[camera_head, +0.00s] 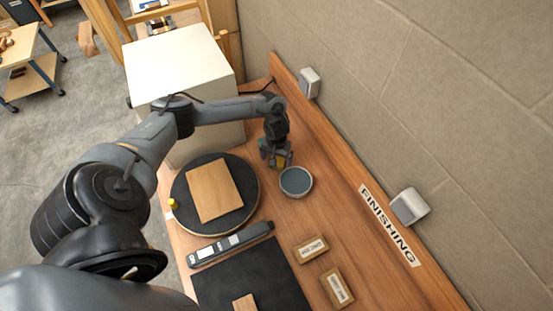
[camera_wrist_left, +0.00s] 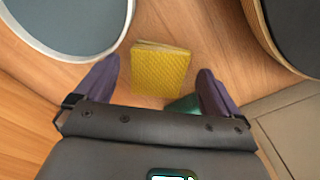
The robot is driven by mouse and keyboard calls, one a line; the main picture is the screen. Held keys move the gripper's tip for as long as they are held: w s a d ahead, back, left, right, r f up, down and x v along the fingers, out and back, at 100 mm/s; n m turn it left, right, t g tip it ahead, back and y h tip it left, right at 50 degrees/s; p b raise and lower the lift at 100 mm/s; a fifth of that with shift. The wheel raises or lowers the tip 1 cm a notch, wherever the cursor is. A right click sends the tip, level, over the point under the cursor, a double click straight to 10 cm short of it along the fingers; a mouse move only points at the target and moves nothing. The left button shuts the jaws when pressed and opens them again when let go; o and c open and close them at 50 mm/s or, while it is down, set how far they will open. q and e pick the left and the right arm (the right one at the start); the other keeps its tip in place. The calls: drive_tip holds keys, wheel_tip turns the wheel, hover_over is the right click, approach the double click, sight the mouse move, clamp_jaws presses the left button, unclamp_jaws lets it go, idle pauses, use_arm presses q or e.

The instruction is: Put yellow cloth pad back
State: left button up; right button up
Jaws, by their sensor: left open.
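The yellow cloth pad (camera_wrist_left: 161,70) lies on the wooden bench between the grey bowl and the round dark turntable. In the head view the pad (camera_head: 281,162) is mostly hidden by my left gripper. My left gripper (camera_head: 275,160) points down at the pad, beside the bowl. In the left wrist view its two fingers are spread apart, one to each side of the pad, with gaps between. A green item (camera_wrist_left: 183,104) shows partly behind the gripper body. My right gripper is in neither view.
The bowl (camera_head: 296,182) stands close to my left gripper. The turntable (camera_head: 180,190) carries a wooden board (camera_head: 214,190). A dark mat (camera_head: 265,280), a grey bar tool (camera_head: 230,243) and two labelled blocks lie nearer. A white box stands behind; a wall runs along the right.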

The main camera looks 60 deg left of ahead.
use_arm(q)
wheel_tip(320, 180, up, 11)
drive_tip(key=p, duration=0.2)
drive_tip(key=d+f+m+t+h, duration=0.1)
drive_tip(key=d+m+t, duration=0.15)
drive_tip(key=d, duration=0.75)
drive_tip(key=w+d+f+m+t, duration=0.1)
drive_tip(key=d+m, duration=0.3)
drive_tip(key=d, duration=0.6)
drive_tip(key=d+f+m+t+h, duration=0.15)
drive_tip(key=d+m, duration=0.25)
drive_tip(key=d, duration=0.6)
drive_tip(key=s+a+r+y, duration=0.1)
drive_tip(key=s+r, duration=0.2)
drive_tip(key=s, duration=0.4)
drive_tip(key=s+a+r+g+y, duration=0.1)
drive_tip(key=s+r, duration=0.3)
drive_tip(key=s, duration=0.4)
drive_tip(key=shift+s+a, duration=0.15)
drive_tip(key=shift+a, duration=0.25)
wheel_tip(320, 180, up, 10)
drive_tip(key=p, duration=0.9)
drive_tip(key=shift+p, duration=0.3)
